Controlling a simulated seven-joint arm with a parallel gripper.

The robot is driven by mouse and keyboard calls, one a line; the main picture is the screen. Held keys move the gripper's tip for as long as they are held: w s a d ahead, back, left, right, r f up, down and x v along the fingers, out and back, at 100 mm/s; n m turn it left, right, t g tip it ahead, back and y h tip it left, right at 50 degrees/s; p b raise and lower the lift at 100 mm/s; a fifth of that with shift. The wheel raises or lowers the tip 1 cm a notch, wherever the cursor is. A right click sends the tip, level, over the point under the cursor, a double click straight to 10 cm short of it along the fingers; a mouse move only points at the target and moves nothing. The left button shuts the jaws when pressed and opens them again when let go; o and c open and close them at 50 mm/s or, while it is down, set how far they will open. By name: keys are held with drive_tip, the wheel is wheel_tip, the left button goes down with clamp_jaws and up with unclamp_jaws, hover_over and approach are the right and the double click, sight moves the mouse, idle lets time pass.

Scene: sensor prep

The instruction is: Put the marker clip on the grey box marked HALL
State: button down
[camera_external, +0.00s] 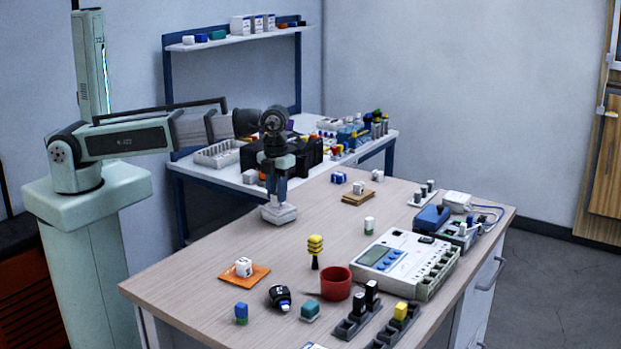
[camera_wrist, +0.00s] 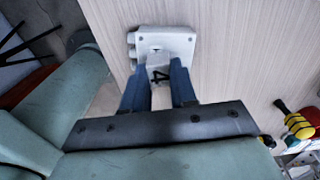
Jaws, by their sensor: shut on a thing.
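My gripper (camera_external: 277,196) points straight down at the left edge of the table, directly over a light grey box (camera_external: 280,213). In the wrist view my gripper (camera_wrist: 160,68) is shut on a small white piece with a black mark like a 4 (camera_wrist: 160,76), which looks like the marker clip. The piece lies over the near edge of the box (camera_wrist: 175,42); I cannot tell whether it touches. The box has corner screws and several round stubs on its left side. I cannot read HALL on it.
A white cube on an orange pad (camera_external: 259,275), a yellow-topped tool (camera_external: 315,246), a red cup (camera_external: 336,283) and a white meter unit (camera_external: 395,255) stand on the wooden table. The wood around the box is clear. A second bench (camera_external: 225,172) stands behind.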

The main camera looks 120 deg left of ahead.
drive_tip(key=shift+f, duration=0.1)
drive_tip(key=c, duration=0.9)
unclamp_jaws()
wheel_tip(320, 180, up, 12)
